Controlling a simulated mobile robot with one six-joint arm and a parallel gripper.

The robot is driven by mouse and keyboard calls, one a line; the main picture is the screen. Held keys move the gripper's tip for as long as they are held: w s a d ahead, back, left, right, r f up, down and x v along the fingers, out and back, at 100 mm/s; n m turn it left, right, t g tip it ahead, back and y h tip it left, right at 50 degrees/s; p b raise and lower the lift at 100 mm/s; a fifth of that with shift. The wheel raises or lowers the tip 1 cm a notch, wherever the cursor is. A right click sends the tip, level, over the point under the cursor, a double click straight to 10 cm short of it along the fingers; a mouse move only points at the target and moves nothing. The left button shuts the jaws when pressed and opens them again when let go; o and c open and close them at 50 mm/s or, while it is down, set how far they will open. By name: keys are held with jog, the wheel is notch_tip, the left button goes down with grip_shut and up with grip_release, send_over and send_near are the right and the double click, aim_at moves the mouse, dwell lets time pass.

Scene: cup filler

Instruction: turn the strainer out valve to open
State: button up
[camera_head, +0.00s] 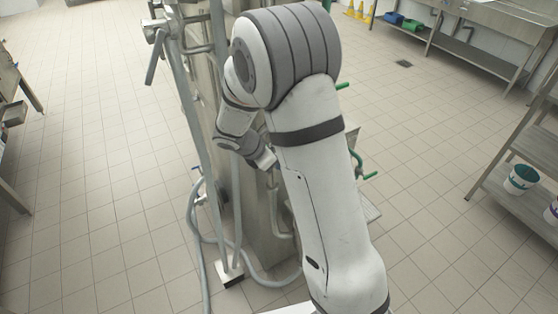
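My arm rises from the bottom right, bends at the top, and its wrist comes down beside the metal machine. The fingers of my gripper are hidden, apparently behind my own upper arm. Green handles show to the right of my arm: one higher up (342,86) and one lower down (370,175). A grey lever (154,60) hangs from a pipe fitting at the upper left of the machine. I cannot tell which of these, if any, is the strainer out valve. Any contact between my gripper and a valve is hidden.
Grey hoses (202,240) loop down to the floor left of the machine's column. A metal shelf (520,205) with a white bucket (520,179) stands at the right. Steel benches (480,50) stand at the back right. The tiled floor (90,200) is clear at the left.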

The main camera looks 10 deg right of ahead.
jog(key=o, duration=0.3)
jog(key=b+v, duration=0.1)
jog(key=v, duration=0.6)
jog(key=shift+a+r+b, duration=0.2)
jog(key=shift+r+b, duration=0.1)
jog(key=shift+r, duration=0.05)
jog(key=shift+c, duration=0.3)
